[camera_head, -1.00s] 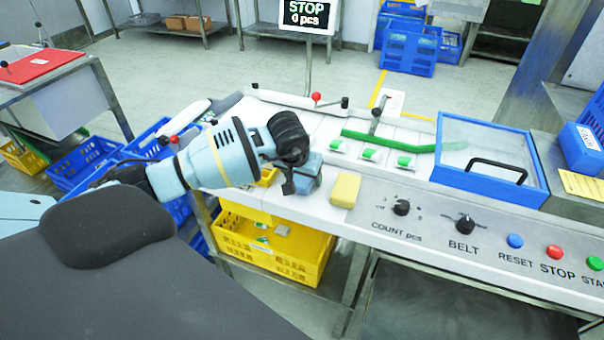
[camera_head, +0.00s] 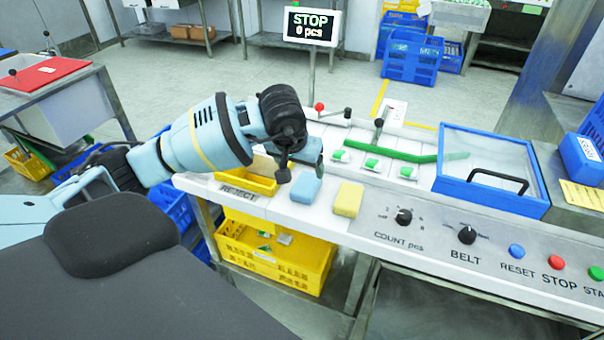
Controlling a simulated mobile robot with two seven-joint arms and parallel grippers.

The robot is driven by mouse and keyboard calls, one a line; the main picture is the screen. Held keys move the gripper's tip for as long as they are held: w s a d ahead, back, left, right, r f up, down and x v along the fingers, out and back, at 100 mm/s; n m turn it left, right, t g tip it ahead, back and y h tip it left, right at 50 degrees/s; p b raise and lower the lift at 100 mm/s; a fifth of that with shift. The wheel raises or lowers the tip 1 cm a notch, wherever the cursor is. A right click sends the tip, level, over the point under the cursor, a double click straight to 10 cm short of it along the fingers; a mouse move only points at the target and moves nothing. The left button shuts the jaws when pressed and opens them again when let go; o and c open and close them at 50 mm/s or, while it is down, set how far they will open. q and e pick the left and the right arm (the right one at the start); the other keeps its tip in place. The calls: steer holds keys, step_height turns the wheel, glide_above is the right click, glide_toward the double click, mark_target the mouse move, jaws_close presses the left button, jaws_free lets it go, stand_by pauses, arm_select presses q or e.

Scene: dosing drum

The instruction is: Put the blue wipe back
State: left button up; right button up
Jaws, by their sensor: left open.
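The blue wipe (camera_head: 305,189) lies flat on the light top of the dosing machine, just left of the yellow wipe (camera_head: 348,199), with a small gap between them. My left gripper (camera_head: 290,168) is above and behind the blue wipe, clear of it, open and with nothing visible in its jaws. Part of the jaws is hidden by the gripper's own dark body. My right gripper is not in view.
A yellow REJECT tray (camera_head: 246,185) sits at the machine's left end, partly behind my arm. A green guide bar (camera_head: 390,150), small green-and-white packets (camera_head: 371,164) and a blue-framed clear cover (camera_head: 490,205) are to the right. Knobs and buttons line the front panel.

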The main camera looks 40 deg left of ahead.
arm_select(q)
steer(key=shift+v, duration=0.95)
